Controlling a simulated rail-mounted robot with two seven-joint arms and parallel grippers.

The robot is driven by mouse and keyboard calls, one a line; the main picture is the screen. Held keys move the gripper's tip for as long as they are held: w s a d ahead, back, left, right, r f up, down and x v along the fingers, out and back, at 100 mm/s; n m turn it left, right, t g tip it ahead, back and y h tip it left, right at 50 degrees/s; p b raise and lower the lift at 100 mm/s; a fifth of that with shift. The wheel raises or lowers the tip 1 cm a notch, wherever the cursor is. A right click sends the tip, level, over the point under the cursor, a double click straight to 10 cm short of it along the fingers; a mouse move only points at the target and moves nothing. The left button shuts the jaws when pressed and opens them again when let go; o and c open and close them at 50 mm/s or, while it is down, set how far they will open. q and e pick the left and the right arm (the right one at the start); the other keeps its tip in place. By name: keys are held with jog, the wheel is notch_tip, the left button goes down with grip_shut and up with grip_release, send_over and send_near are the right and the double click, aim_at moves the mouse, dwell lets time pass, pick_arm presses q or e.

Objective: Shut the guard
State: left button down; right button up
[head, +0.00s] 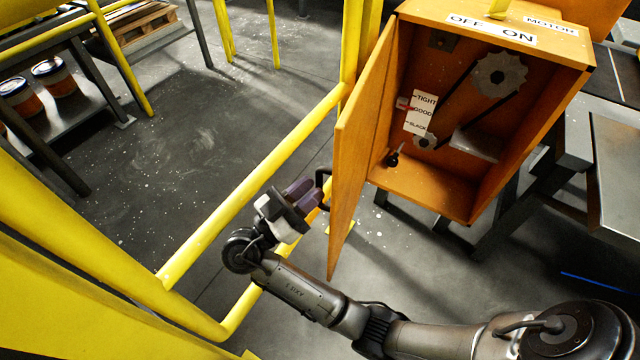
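The guard (357,145) is an orange hinged door on the left side of an orange machine box (470,203). It stands wide open, swung out toward me, so the inside of the box shows. A black handle (323,174) sits on the door's outer face. My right gripper (308,192), with dark purple fingers, is at the handle on the left side of the door. I cannot tell whether the fingers touch the handle or are closed around it. My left gripper is not in view.
Inside the box are toothed wheels (498,75), a belt and a TIGHT/GOOD/SLACK label (421,114). Yellow rails (255,185) run close to my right gripper on the left. A grey bench (612,165) stands at right. Pails (52,75) sit on a shelf at upper left.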

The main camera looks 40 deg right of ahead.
aim_at(320, 182)
jog(key=shift+b+x, duration=0.35)
jog(key=shift+x, duration=1.2)
grip_shut()
